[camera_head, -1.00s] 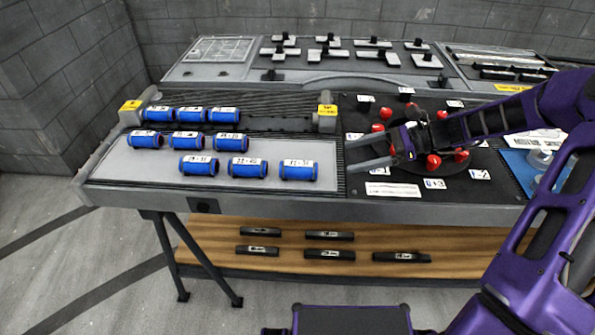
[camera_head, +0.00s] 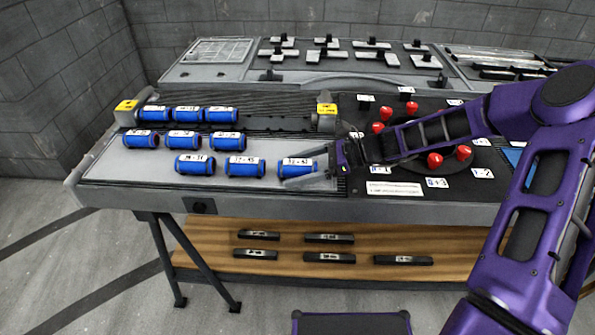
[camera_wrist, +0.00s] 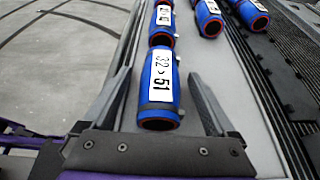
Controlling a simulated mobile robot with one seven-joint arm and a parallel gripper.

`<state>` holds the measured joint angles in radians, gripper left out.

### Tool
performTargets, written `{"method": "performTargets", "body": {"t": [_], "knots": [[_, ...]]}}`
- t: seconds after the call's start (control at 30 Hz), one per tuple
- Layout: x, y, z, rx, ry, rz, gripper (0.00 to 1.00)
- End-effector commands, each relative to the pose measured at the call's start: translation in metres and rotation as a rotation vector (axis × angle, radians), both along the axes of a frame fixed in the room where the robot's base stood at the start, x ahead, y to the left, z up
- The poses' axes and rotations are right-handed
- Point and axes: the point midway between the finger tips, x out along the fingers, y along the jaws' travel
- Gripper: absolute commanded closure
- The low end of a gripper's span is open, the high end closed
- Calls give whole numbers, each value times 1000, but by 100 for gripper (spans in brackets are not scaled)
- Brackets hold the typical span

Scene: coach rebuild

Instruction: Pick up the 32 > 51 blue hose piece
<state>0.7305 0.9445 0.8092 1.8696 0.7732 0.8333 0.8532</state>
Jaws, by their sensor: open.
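The blue hose piece labelled 32 > 51 (camera_wrist: 160,88) lies in the wrist view between the two open fingers of my gripper (camera_wrist: 160,95). It has a white label and a red-rimmed open end facing the gripper. A gap shows between the hose and each finger. In the head view the same hose piece (camera_head: 292,167) is the rightmost of the front row on the grey tray. My gripper (camera_head: 310,171) reaches it from the right, with its fingers at the hose's right end. The far fingertip is partly hidden in the head view.
Another blue hose (camera_head: 244,167) lies just left, in line with it. Several more blue hoses (camera_head: 183,140) lie in rows behind. A ribbed black strip (camera_head: 260,125) and a yellow-labelled block (camera_head: 326,119) stand behind. Red knobs (camera_head: 435,160) are to the right.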

Motion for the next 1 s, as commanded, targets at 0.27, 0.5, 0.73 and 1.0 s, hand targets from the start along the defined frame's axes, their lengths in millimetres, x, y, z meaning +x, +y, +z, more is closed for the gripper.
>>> {"method": "performTargets", "body": {"t": [0.27, 0.5, 0.73, 1.0], "knots": [[0, 3, -1, 0, 0, -1, 10], [0, 3, -1, -1, -1, -1, 53], [0, 3, -1, -1, -1, -1, 94], [0, 3, 0, -1, -1, -1, 100]]}}
